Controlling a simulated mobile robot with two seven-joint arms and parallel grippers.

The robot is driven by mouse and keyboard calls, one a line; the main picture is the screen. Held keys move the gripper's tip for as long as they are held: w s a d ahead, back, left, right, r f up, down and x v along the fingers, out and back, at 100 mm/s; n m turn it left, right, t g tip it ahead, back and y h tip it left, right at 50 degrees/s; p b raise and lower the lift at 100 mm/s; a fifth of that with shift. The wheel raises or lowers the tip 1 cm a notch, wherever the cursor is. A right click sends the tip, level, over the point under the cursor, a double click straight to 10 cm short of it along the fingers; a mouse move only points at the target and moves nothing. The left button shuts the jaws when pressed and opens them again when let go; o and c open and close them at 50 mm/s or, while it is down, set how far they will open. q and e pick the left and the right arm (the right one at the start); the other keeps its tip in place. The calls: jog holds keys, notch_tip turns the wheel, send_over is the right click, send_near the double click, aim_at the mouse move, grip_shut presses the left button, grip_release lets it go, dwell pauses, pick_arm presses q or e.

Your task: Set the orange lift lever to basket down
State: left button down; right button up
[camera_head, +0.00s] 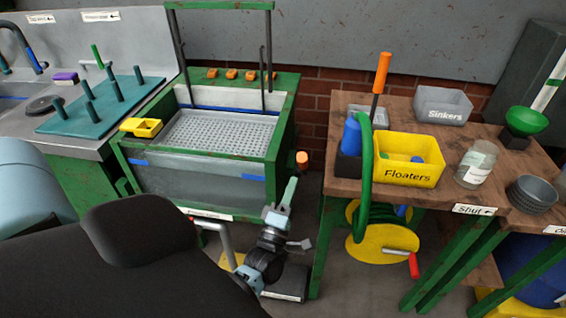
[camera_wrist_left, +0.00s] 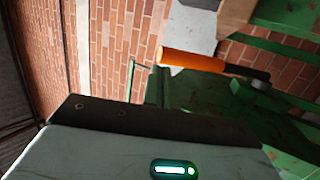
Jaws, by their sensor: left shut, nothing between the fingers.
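The orange lift lever (camera_head: 302,158) sticks out at the right side of the green-framed tank (camera_head: 273,150), seen nearly end-on. In the left wrist view its orange grip (camera_wrist_left: 192,60) lies almost level, on a dark shaft fixed to green metal. A grey perforated basket (camera_head: 220,132) sits high in the tank, near the rim. My left gripper (camera_head: 290,188) is shut and empty, pointing up just below and left of the lever in the head view, apart from it as far as I can tell. My right gripper is not in view.
A wooden bench (camera_head: 402,110) stands right, holding a yellow Floaters bin (camera_head: 408,175), a grey Sinkers bin (camera_head: 443,105) and another tall orange-handled lever (camera_head: 382,72). A floor gap separates tank and bench.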

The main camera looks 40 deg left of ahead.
aim_at(300, 162)
pick_arm(q)
jog(key=shift+p+x, duration=0.35)
jog(key=shift+x, duration=1.75)
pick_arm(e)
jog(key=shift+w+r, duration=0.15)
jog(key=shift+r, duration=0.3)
pick_arm(q)
jog(key=shift+r, duration=0.1)
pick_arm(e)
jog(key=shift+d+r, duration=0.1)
